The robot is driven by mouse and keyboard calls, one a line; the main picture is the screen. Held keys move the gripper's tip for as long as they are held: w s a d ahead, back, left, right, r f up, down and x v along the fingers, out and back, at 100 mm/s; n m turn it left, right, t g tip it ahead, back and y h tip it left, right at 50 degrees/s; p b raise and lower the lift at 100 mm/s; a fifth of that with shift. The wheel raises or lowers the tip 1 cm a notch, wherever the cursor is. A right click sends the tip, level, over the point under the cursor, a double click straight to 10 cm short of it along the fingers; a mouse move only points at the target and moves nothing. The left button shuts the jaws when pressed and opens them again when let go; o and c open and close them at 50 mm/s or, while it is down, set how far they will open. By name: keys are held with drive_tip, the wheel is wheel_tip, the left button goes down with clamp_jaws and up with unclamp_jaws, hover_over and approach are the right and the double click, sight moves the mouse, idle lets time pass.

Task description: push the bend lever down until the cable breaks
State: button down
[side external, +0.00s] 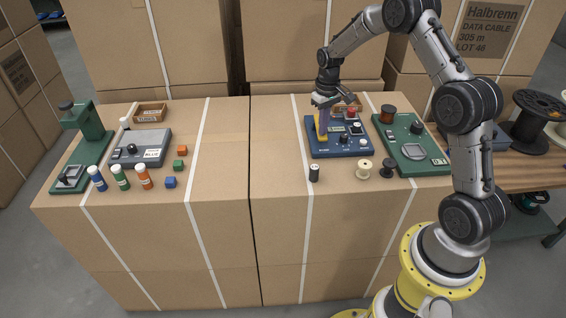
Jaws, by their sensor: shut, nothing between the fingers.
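A blue test device (365,149) stands on the right-hand cardboard box top, with knobs, a red part and a small display on its face. My gripper (323,116) points down over the left part of this device, close to the yellow part. It is shut with nothing between the fingers. The fingertips are small and partly merge with the device, so I cannot tell whether they touch it. I cannot clearly make out the bend lever or the cable at this size.
A green device (411,158) stands right of the blue one. Small spools, one black (314,173) and one cream (364,168), stand in front. At left are a green press (90,128), a grey device (141,148), bottles and coloured cubes. The middle box top is clear.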

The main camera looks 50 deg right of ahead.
wheel_tip(320, 180, up, 7)
idle(0.9)
idle(0.4)
drive_tip(key=s+a+r+n+t, duration=0.15)
drive_tip(key=s+a+r, duration=0.25)
drive_tip(key=a+r, duration=0.45)
drive_tip(key=s+a+r+n+t, duration=0.1)
drive_tip(key=s+a+r+t, duration=0.3)
drive_tip(key=r, duration=0.7)
drive_tip(key=s+a+r, duration=0.2)
drive_tip(key=s+a, duration=0.5)
drive_tip(key=s, duration=0.5)
drive_tip(key=s+f, duration=0.7)
drive_tip(key=s, duration=0.1)
drive_tip(key=shift+a, duration=0.4)
drive_tip(key=shift+n, duration=0.25)
